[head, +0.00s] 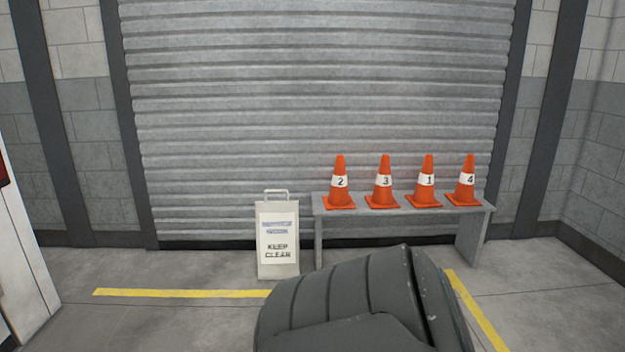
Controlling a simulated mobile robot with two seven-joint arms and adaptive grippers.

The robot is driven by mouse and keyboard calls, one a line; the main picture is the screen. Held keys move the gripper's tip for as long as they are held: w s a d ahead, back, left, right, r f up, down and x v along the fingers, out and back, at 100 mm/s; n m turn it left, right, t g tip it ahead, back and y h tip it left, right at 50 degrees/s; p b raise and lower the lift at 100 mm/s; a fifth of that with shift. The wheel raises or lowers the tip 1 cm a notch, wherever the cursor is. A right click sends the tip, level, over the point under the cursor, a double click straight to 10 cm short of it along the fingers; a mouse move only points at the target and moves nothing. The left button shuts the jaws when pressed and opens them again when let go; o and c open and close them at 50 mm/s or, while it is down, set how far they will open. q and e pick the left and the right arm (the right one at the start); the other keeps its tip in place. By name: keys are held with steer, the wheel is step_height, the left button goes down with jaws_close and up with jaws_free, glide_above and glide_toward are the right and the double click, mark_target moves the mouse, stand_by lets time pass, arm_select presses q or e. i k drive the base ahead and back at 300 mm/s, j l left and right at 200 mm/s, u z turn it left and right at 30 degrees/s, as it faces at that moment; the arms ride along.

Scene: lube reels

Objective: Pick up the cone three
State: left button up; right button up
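The cone three (384,187) is orange with a white band marked 3. It stands upright on a grey bench (340,219), second from the left in a row of cones. Cone two (340,188) is on its left and cone one (427,187) is on its right. Cone four (466,185) stands at the right end of the bench. Neither of my grippers is in view, and nothing touches the cones.
A white "keep clear" sign (278,240) stands left of the bench. A large dark grey ribbed object (350,295) fills the lower middle, in front of the bench. Yellow lines (180,293) mark the floor. A closed roller shutter (230,120) is behind.

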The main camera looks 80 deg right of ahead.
mark_target(382, 198)
steer(key=z, duration=3)
